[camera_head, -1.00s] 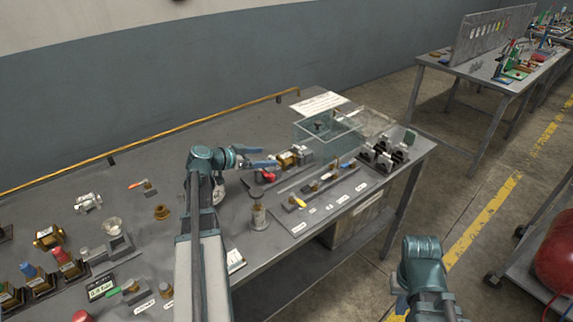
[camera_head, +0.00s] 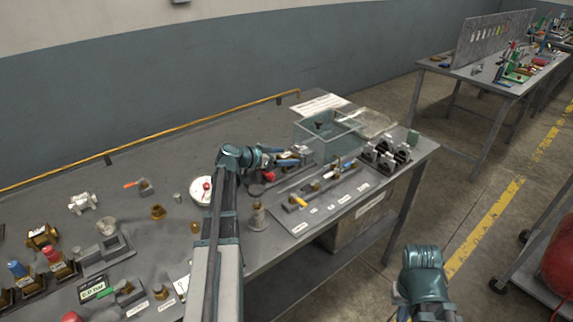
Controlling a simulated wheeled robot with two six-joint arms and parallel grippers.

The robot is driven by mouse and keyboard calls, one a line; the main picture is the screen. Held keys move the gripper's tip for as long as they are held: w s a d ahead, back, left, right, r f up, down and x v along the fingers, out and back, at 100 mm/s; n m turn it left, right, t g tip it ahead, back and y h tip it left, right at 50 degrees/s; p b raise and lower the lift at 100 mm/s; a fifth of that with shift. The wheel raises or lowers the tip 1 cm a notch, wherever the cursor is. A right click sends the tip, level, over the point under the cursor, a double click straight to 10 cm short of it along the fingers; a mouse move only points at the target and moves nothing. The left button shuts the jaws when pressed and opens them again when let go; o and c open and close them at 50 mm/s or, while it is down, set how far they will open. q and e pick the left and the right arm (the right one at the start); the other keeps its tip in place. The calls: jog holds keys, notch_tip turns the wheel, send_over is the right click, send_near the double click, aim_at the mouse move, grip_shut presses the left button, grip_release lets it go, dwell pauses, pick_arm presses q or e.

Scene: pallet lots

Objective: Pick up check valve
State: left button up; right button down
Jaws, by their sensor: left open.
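My left gripper (camera_head: 290,160) reaches in from the left over the bench (camera_head: 150,178). Its blue fingers are open, beside and partly over a small brass-and-grey fitting (camera_head: 303,153) in front of the clear box; this may be the check valve, but I cannot tell for sure. The fingers hide much of it, and contact cannot be made out. A silver fitting (camera_head: 83,202) and a brass fitting (camera_head: 42,236) stand at the far left of the bench. My right arm shows at the lower right, but its fingers are not visible.
A clear box (camera_head: 325,135) stands at the back right of the bench. A grey board (camera_head: 320,193) with several small parts lies in front of it, with black holders (camera_head: 387,155) to its right. A round white dial (camera_head: 201,190) lies left of my arm.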

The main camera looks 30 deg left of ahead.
aim_at(284, 156)
pick_arm(q)
jog(key=shift+w, duration=0.15)
jog(key=shift+c, duration=0.4)
grip_shut()
jog(key=shift+s+r+p, duration=0.2)
jog(key=shift+r+p, duration=0.65)
jog(key=shift+p, duration=0.1)
notch_tip(284, 156, up, 6)
jog(key=p, duration=0.6)
jog(key=shift+r, duration=0.1)
jog(key=shift+s+a+f+b, duration=0.2)
jog(key=shift+s+f, duration=0.05)
jog(key=shift+s, duration=0.3)
jog(key=shift+s+a+f+b, duration=0.2)
jog(key=shift+s, duration=0.3)
jog(key=s+a, duration=0.3)
jog(key=s, duration=0.5)
jog(key=s+a, duration=0.3)
jog(key=s, duration=0.5)
jog(key=shift+a, duration=0.35)
